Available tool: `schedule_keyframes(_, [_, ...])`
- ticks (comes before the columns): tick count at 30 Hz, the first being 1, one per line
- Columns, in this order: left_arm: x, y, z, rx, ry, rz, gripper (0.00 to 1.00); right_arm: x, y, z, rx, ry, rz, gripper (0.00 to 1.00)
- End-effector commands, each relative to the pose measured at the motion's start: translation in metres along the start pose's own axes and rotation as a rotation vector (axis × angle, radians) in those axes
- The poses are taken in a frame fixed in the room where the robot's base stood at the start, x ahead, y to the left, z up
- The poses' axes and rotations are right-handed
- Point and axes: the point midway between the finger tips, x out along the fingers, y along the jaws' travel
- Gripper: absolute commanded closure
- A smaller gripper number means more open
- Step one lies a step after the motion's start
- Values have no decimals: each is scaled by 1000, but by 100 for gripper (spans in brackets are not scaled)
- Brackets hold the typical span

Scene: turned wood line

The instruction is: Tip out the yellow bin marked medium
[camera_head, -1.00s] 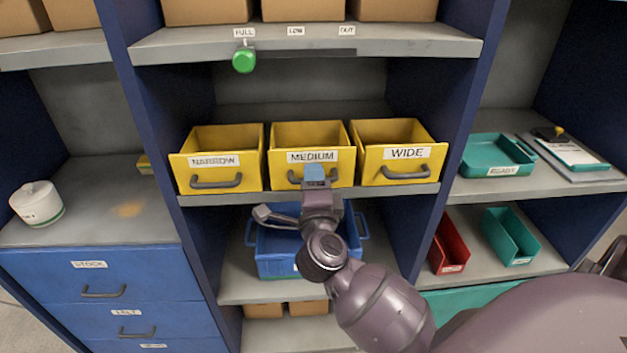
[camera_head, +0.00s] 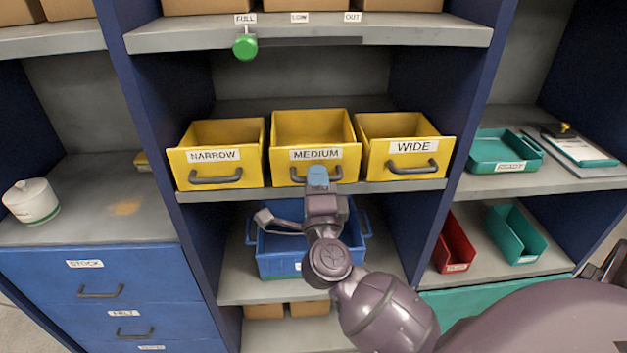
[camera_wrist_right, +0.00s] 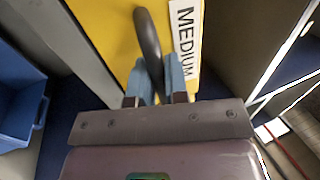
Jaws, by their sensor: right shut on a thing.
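The yellow bin marked MEDIUM (camera_head: 316,155) is in the middle of three yellow bins on the middle shelf. It is upright, and its rim stands slightly higher than its neighbours'. My right gripper (camera_head: 318,178) is at its front, shut on the dark handle. In the right wrist view the blue fingers (camera_wrist_right: 160,78) close around the handle (camera_wrist_right: 148,42), beside the MEDIUM label (camera_wrist_right: 186,42). The part of the bin's inside that shows is bare yellow; its floor is hidden. My left gripper is not in view.
The NARROW bin (camera_head: 214,168) and WIDE bin (camera_head: 410,160) stand close on either side. A blue bin (camera_head: 283,262) sits on the shelf below, partly behind my arm. A green knob (camera_head: 245,46) hangs under the upper shelf (camera_head: 400,36), above the bins.

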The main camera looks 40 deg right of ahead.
Motion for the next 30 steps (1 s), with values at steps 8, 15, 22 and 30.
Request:
schedule_keyframes(8, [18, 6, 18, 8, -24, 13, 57, -11, 15, 0, -6, -1, -133, 100])
schedule_keyframes(15, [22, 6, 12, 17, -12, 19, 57, -15, 13, 0, -3, -1, -217, 100])
schedule_keyframes(22, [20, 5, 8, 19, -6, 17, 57, -18, 14, 0, 0, -2, -219, 100])
schedule_keyframes(30, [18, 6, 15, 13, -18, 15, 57, -18, 15, 0, -1, -3, -218, 75])
